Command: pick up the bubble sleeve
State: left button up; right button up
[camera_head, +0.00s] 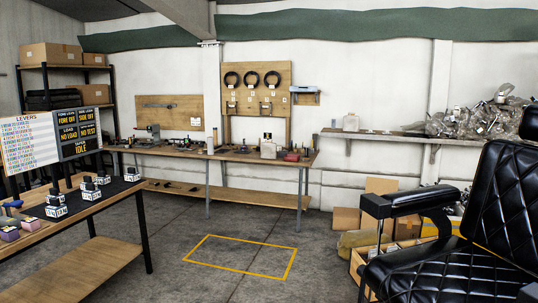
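I cannot make out a bubble sleeve for certain. A heap of clear, crinkled plastic-wrapped items (476,117) lies on the right end of the wall shelf (385,136), partly hidden by the black chair. At this distance I cannot tell whether a bubble sleeve is among them. Neither of my grippers shows in the head view.
A black barber chair (425,262) fills the right foreground, with cardboard boxes (347,219) behind it. A lever table (112,189) stands at left and a long workbench (230,154) at the back. The floor around the yellow outlined rectangle (240,257) is clear.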

aim_at(268, 149)
jog(key=i+j+u, duration=0.65)
jog(key=i, duration=0.25)
jog(key=i+u, duration=0.3)
jog(key=i, duration=0.15)
jog(key=i+z, duration=0.25)
jog(key=i, duration=0.2)
jog(key=i+z, duration=0.25)
jog(key=i, duration=0.2)
jog(key=i+j+z, duration=0.25)
jog(key=i, duration=0.2)
jog(key=i+j+z, duration=0.2)
jog(key=i, duration=0.25)
jog(key=i+z, duration=0.4)
jog(key=i, duration=2.55)
jog(key=i+l+u, duration=0.1)
jog(key=i+u, duration=0.2)
jog(key=i, duration=1.3)
